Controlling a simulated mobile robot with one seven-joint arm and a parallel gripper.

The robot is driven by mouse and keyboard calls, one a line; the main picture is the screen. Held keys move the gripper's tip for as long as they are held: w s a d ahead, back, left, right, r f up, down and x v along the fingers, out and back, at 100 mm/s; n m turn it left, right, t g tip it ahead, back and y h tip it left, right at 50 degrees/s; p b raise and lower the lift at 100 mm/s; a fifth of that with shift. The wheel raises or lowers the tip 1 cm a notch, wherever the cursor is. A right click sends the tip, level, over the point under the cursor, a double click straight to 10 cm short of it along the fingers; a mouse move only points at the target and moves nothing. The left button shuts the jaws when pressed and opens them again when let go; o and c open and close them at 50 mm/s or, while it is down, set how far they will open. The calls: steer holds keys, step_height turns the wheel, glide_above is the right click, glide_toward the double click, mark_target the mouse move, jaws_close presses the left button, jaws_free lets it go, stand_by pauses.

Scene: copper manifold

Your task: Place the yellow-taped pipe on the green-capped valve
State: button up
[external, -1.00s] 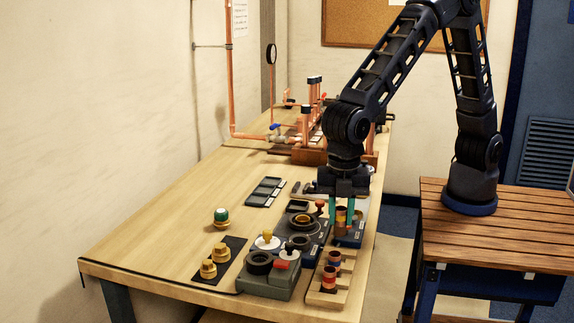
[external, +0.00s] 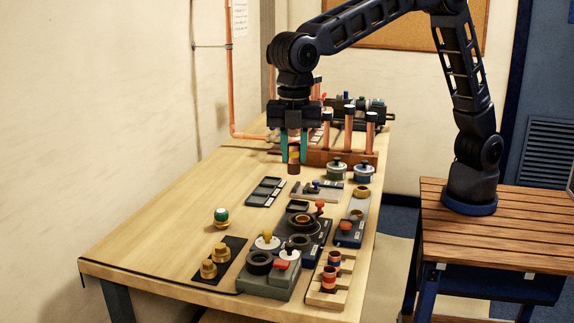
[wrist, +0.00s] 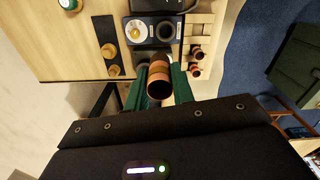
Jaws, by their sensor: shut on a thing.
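My gripper (external: 294,156) is shut on a short dark copper pipe (external: 294,168) with a yellowish band, held upright above the table beside the copper manifold. The pipe also shows in the wrist view (wrist: 159,88), between the green fingers. A round green-topped piece with a gold base (external: 221,217) stands alone at the table's left front, well apart from the pipe. A grey round fitting with a dark greenish top (external: 336,172) stands right of the pipe. I cannot tell which of these is the green-capped valve; parts of the manifold are hidden behind my gripper.
The copper manifold (external: 340,157) with upright pipes stands at the back. A wooden rack (external: 325,297) with banded pipes is at the right front. Brass fittings (external: 221,252) sit on a black mat. A dark three-part tray (external: 265,191) lies mid-table. The left tabletop is clear.

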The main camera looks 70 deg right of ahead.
steer(key=w+d+r, duration=0.2)
steer(key=w+d, duration=0.1)
steer(key=w, duration=0.9)
glide_above(221, 211)
step_height(221, 211, down, 19)
steer(key=shift+f, duration=0.1)
steer(key=o, duration=0.9)
steer(key=shift+f, duration=0.15)
steer(key=shift+o, duration=0.4)
